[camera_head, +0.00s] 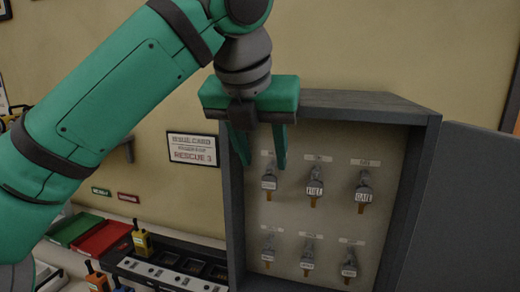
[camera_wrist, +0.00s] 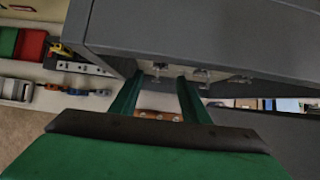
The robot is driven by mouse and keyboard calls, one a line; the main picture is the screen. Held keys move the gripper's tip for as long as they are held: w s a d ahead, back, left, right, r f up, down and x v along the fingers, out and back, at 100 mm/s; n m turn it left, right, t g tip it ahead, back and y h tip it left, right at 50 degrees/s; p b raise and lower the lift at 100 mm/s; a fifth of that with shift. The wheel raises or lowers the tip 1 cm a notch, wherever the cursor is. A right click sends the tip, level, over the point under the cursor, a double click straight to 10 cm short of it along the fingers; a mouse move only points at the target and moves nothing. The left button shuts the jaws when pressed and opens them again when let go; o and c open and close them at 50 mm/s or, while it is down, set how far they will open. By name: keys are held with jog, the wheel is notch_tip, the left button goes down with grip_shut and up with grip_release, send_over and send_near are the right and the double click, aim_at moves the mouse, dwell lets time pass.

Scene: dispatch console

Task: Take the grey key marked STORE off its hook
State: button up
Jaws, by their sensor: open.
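Several keys hang in two rows in an open grey key cabinet (camera_head: 232,200). The top middle key (camera_head: 315,187) reads FUEL and the top right key (camera_head: 363,193) seems to read GATE. The tags on the top left key (camera_head: 268,183) and the lower keys are too blurred to read, so I cannot tell which is STORE. My green gripper (camera_head: 262,160) points down at the cabinet's upper left, open and empty, its right finger just above and right of the top left key. In the wrist view the open fingers (camera_wrist: 159,80) reach below the cabinet's top edge (camera_wrist: 200,38).
The cabinet door (camera_head: 470,210) stands open at the right. A green tray (camera_head: 75,229), a red tray (camera_head: 103,238) and a yellow radio (camera_head: 142,240) by a dark charger rack (camera_head: 175,265) lie at lower left. A RESCUE 3 sign (camera_head: 192,149) hangs left of the cabinet.

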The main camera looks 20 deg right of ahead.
aim_at(269, 181)
jog(key=x, duration=0.5)
jog(key=shift+d+f, duration=0.15)
jog(key=shift+d, duration=0.05)
jog(key=shift+x, duration=1.3)
jog(key=shift+a, duration=0.15)
jog(key=c, duration=0.9)
